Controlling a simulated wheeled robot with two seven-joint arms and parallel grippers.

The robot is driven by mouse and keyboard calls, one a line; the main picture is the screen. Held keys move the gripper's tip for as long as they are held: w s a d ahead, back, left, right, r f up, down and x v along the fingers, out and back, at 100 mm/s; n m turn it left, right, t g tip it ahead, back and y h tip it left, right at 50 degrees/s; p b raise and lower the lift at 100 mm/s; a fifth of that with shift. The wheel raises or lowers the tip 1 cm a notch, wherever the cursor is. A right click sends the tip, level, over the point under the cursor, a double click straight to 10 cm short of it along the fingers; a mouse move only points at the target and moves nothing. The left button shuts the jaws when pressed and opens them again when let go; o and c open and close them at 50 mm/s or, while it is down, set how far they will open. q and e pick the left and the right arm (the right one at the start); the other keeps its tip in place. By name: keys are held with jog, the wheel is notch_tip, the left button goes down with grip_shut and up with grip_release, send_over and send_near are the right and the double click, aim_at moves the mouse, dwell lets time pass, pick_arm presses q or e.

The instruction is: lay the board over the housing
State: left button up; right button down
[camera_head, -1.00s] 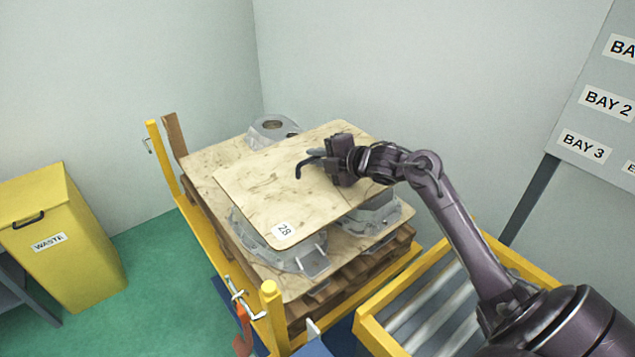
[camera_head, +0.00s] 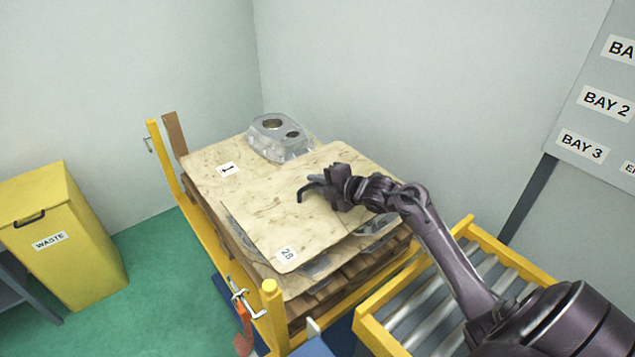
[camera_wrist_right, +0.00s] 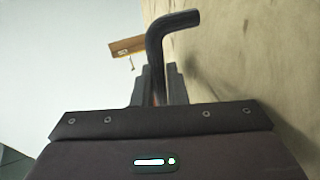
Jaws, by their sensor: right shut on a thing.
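A thin wooden board labelled 28 (camera_head: 270,222) lies or hovers over grey metal housings on the pallet stack. Parts of the housings show under its right edge (camera_head: 376,229) and front edge (camera_head: 316,268). Whether the board touches them I cannot tell. My right gripper (camera_head: 325,187) is over the board's right half, shut on a dark bent handle (camera_head: 302,190). In the wrist view the handle (camera_wrist_right: 172,22) rises between the fingers and bends toward the board's face (camera_wrist_right: 245,60). My left gripper is not in view.
A lower wooden sheet labelled 1 (camera_head: 205,160) carries the housings on a pallet (camera_head: 335,290). A yellow frame with posts (camera_head: 155,155) and clamps borders it. A yellow-edged roller conveyor (camera_head: 430,300) stands at right, a yellow waste bin (camera_head: 65,235) at left.

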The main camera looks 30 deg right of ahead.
jog(key=c, duration=1.5)
grip_release()
jog(key=shift+o, duration=0.2)
jog(key=shift+s+r, duration=0.1)
jog(key=shift+s+d, duration=0.15)
jog(key=shift+s, duration=0.2)
jog(key=b+v, duration=0.1)
jog(key=v, duration=1)
jog(key=shift+s+r, duration=0.1)
jog(key=shift+r, duration=0.05)
